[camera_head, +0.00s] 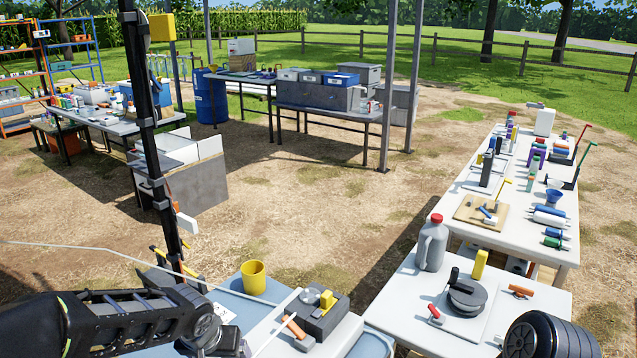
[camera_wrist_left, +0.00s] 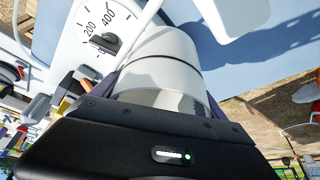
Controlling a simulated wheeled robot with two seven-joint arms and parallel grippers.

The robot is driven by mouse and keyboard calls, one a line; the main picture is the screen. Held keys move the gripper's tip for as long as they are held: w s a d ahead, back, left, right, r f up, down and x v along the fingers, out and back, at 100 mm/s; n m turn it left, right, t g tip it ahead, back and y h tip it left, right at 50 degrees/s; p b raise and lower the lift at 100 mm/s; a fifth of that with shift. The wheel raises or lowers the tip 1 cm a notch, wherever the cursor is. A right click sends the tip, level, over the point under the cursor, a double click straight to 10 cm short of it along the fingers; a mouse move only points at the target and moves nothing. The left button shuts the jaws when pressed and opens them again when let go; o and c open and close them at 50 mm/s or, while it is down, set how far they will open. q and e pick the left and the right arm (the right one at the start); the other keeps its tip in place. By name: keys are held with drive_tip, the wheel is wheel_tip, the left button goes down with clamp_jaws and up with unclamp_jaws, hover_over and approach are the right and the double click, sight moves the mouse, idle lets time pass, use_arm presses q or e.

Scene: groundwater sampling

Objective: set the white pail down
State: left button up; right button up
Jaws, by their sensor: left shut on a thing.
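The left wrist view shows the white pail (camera_wrist_left: 160,75), a rounded white body close in front of my palm. My left gripper (camera_wrist_left: 163,88) is shut on it, with dark finger parts at both sides of it. The pail's lower end is hidden, so I cannot tell whether it touches the surface. In the head view my left arm comes in at the bottom left; its fingers and the pail do not show clearly there. My right gripper is not in view.
A white dial (camera_wrist_left: 108,30) marked 200 and 400 is beside the pail. A yellow cup (camera_head: 254,278) and a grey device (camera_head: 322,316) with a round disc stand on the near blue tabletop. A grey jug (camera_head: 431,246) stands on the white table at right.

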use_arm(q)
drive_tip(key=shift+r, duration=0.1)
wheel_tip(320, 180, up, 14)
drive_tip(key=p, duration=0.6)
wheel_tip(320, 180, down, 14)
drive_tip(key=b, duration=0.6)
wheel_tip(320, 180, up, 15)
drive_tip(key=p, duration=0.7)
wheel_tip(320, 180, down, 15)
drive_tip(key=b, duration=0.7)
